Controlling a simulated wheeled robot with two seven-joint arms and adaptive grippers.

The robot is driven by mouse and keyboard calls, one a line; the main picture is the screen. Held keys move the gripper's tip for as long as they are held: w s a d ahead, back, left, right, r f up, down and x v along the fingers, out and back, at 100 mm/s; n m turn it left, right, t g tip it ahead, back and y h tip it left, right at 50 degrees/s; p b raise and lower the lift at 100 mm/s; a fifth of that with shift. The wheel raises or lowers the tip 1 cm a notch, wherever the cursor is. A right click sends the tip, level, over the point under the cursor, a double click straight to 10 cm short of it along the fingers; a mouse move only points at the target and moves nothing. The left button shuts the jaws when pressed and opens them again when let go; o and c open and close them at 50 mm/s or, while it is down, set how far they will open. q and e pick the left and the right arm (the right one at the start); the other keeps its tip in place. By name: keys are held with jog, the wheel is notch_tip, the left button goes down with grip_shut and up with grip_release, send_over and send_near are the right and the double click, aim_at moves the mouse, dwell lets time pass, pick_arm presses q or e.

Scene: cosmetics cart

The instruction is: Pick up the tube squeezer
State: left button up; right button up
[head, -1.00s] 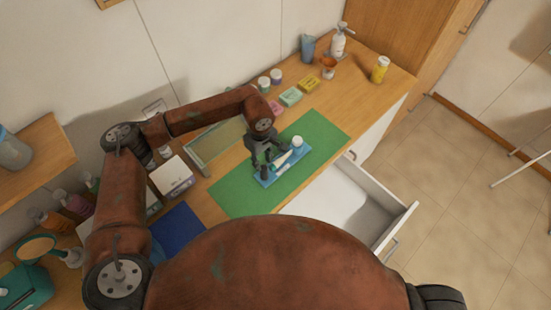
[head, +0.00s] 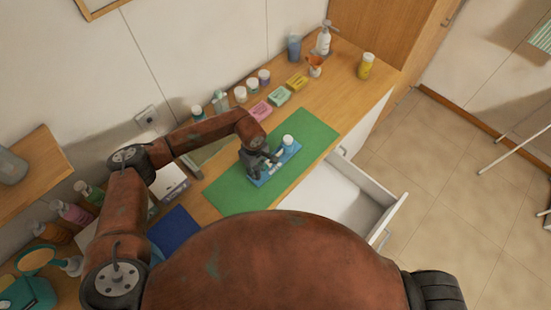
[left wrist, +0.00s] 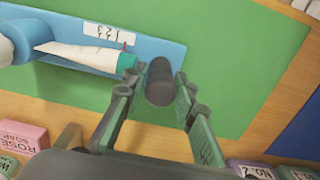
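A dark grey upright cylinder (left wrist: 160,82), which may be the tube squeezer, is between my left gripper's fingertips in the left wrist view. My left gripper (left wrist: 155,85) looks open around it, with a small gap on its left side; I cannot tell whether the right finger touches it. A white tube with a teal cap (left wrist: 88,58) lies on the blue tray (left wrist: 165,50) beside it. In the head view my left gripper (head: 262,165) is low over the near-left end of the tray (head: 289,157) and hides the cylinder. My right gripper is not in view.
The tray lies on a green mat (head: 232,196). An open drawer (head: 345,200) is in front, and a blue mat (head: 178,230) lies left.

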aim_at(256, 168)
pick_arm(q)
grip_shut()
jog(key=shift+r, duration=0.1)
dwell(0.5)
jog(key=shift+w+r, duration=0.1)
jog(key=shift+r, duration=0.4)
notch_tip(256, 168, up, 2)
jog(key=shift+r+b, duration=0.15)
jog(key=shift+b, duration=0.3)
jog(key=s+d+r+b, duration=0.1)
jog(key=s+r+b, duration=0.1)
jog(key=s+r, duration=0.2)
jog(key=s+r+b, duration=0.2)
jog(key=s+r, duration=0.3)
jog(key=s, duration=0.5)
jog(key=shift+d+r, duration=0.3)
jog(key=shift+d, duration=0.05)
